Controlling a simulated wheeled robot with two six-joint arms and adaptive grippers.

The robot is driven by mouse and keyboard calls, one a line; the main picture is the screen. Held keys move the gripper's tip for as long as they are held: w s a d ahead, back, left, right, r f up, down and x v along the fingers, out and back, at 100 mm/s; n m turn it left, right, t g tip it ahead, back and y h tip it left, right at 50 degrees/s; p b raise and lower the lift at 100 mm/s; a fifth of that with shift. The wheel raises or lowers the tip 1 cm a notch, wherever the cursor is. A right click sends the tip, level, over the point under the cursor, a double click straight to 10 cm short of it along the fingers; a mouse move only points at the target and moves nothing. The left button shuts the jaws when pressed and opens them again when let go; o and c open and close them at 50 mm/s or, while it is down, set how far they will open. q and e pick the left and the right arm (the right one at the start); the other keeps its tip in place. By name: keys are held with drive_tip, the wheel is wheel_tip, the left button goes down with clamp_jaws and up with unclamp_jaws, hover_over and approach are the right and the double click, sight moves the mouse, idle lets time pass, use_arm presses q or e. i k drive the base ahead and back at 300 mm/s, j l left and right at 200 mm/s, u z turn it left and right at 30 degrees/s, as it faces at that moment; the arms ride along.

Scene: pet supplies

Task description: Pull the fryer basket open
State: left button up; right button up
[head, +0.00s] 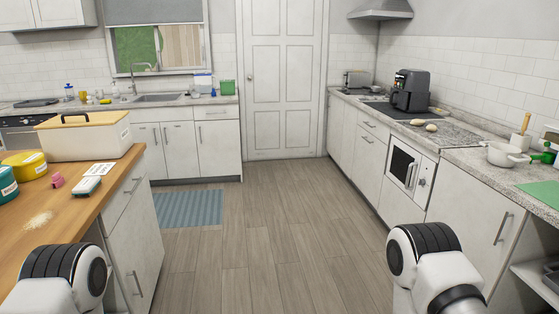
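A black air fryer (410,91) stands upright on the right-hand counter, toward the back, near the tiled wall. Its front, with the basket and handle, faces left; the basket looks closed, though it is small at this distance. My two arms show only as white and black links at the bottom of the head view, one at left and one at right. Neither gripper is in the picture. Both visible arm parts are far from the fryer.
The wooden floor (258,220) between the counters is clear, with a blue mat (187,208) at left. A wooden-topped island (75,215) with a white bin (84,140) stands at near left. A microwave (408,171) sits under the right counter. A white pot (504,154) stands near.

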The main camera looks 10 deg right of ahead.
sight(400, 99)
drive_tip(key=i+z, duration=0.1)
drive_tip(key=i, duration=0.45)
drive_tip(key=i+z, duration=0.1)
drive_tip(key=i, duration=0.5)
drive_tip(key=i+z, duration=0.1)
drive_tip(key=i, duration=0.45)
drive_tip(key=i+j+z, duration=0.1)
drive_tip(key=i, duration=0.5)
drive_tip(key=i+j, duration=0.2)
drive_tip(key=i, duration=0.35)
drive_tip(key=i+j+z, duration=0.15)
drive_tip(key=i, duration=0.4)
